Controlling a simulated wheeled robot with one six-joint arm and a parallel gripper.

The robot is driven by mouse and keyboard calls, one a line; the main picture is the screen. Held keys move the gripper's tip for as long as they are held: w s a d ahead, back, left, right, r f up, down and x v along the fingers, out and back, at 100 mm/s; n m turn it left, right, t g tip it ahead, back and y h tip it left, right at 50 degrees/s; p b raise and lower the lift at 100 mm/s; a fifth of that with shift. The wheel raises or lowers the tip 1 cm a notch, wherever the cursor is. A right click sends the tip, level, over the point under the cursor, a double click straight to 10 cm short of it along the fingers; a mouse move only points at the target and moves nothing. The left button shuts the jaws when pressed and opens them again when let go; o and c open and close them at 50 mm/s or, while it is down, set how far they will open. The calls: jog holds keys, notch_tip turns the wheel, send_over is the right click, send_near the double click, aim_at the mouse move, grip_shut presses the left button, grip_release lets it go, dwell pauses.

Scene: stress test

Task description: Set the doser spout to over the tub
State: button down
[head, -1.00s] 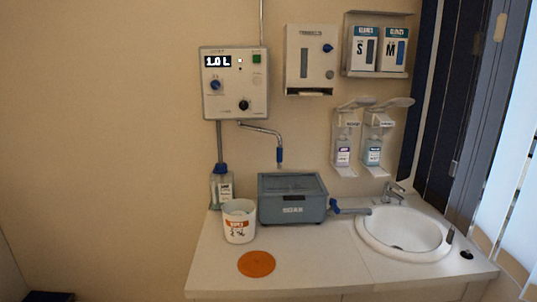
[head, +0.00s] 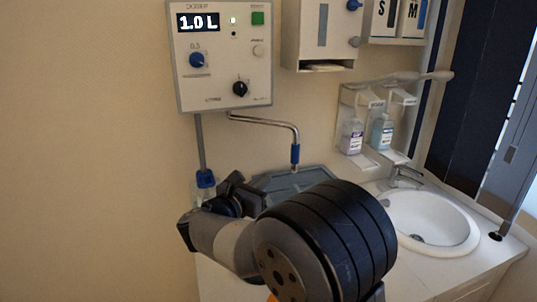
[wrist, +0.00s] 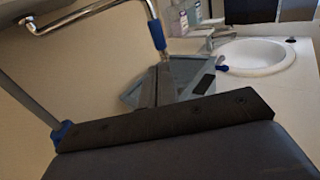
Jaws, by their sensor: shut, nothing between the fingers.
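The doser (head: 220,55) hangs on the wall, its display reading 1.0 L. Its bent metal spout (head: 268,122) swings out to the right and ends in a downward blue sleeve (head: 295,154). The grey-blue tub (head: 290,181) stands below the spout end in the head view, largely hidden by my arm. In the wrist view the spout (wrist: 75,14) crosses the upper left, and its blue sleeve (wrist: 156,34) ends near my fingertips against the tub (wrist: 203,78). My gripper (wrist: 166,68) is shut and empty; whether it touches the spout is unclear. It also shows in the head view (head: 238,192).
A sink (head: 430,218) with a tap (head: 406,175) is at the right. Pump bottles (head: 352,136) and a dispenser (head: 322,35) hang on the wall. My arm hides much of the counter. A blue fitting (head: 205,178) is on the tube below the doser.

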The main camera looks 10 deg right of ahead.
aim_at(292, 155)
jog(key=p+x, duration=0.1)
jog(key=x, duration=0.3)
jog(key=p+x, duration=0.1)
jog(key=x, duration=0.3)
jog(key=p+x, duration=0.2)
jog(key=x, duration=0.3)
jog(key=shift+w+a+r, duration=0.1)
jog(key=shift+w+r, duration=0.05)
jog(key=shift+r, duration=0.15)
jog(key=shift+w+d+f, duration=0.1)
jog(key=shift+w+d, duration=0.2)
jog(key=shift+w, duration=0.05)
jog(key=shift+w+d, duration=0.2)
jog(key=b+x, duration=0.1)
jog(key=x, duration=0.2)
jog(key=shift+w+a, duration=0.1)
jog(key=shift+w, duration=0.1)
